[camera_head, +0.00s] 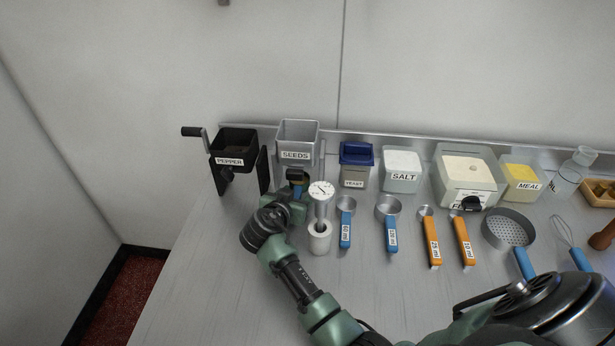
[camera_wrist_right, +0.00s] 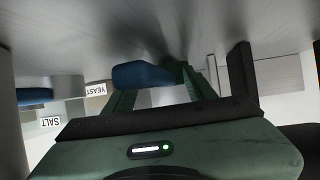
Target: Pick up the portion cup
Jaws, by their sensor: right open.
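My right gripper (camera_head: 297,187) is at the front of the seeds dispenser, low under its box. Its jaws are open. In the right wrist view, a blue rounded piece (camera_wrist_right: 145,75), which looks like a handle, lies between or just ahead of the fingers (camera_wrist_right: 160,85); contact cannot be told. It may belong to the portion cup, whose body I cannot make out, as the gripper and wrist hide that spot in the head view. Two metal cups with blue handles, one nearer (camera_head: 345,225) and one further right (camera_head: 389,225), lie on the counter. My left gripper is not in view.
The seeds dispenser (camera_head: 298,136) stands beside the pepper mill (camera_head: 234,145). A dial thermometer (camera_head: 321,191) in a white holder (camera_head: 319,238) stands close right of my wrist. Yeast (camera_head: 356,165) and salt (camera_head: 402,168) tubs stand behind. Orange spoons (camera_head: 432,245) lie right. The front-left counter is clear.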

